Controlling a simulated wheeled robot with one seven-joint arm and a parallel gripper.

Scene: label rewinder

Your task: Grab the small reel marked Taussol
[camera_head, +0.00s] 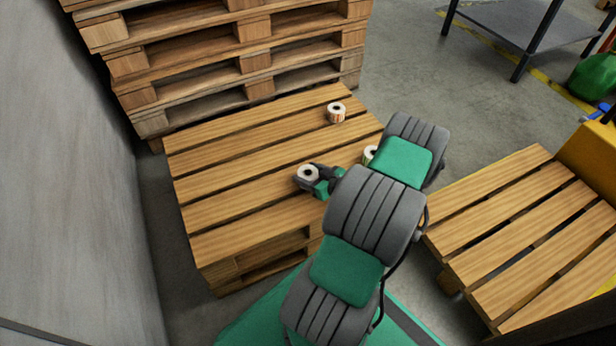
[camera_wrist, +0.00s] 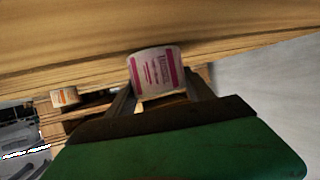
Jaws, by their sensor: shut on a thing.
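A small white reel with pink bands and pink print (camera_wrist: 155,72) sits between the fingers of my gripper (camera_wrist: 160,100) in the wrist view; the print is too small to read surely. My gripper is shut on this reel. In the head view the same reel (camera_head: 308,173) is at my gripper (camera_head: 312,182), at the middle of the wooden pallet stack (camera_head: 240,165). I cannot tell whether it touches the boards. A second reel with orange marks (camera_head: 336,113) stands near the far right corner. A third reel (camera_head: 370,154) is partly hidden behind my arm.
A taller pallet stack (camera_head: 220,50) rises behind. Another pallet (camera_head: 520,230) lies at the right, by a yellow machine part (camera_head: 592,155). A grey wall (camera_head: 80,170) stands at the left. The left part of the pallet top is clear. An orange-marked reel (camera_wrist: 64,97) shows in the wrist view.

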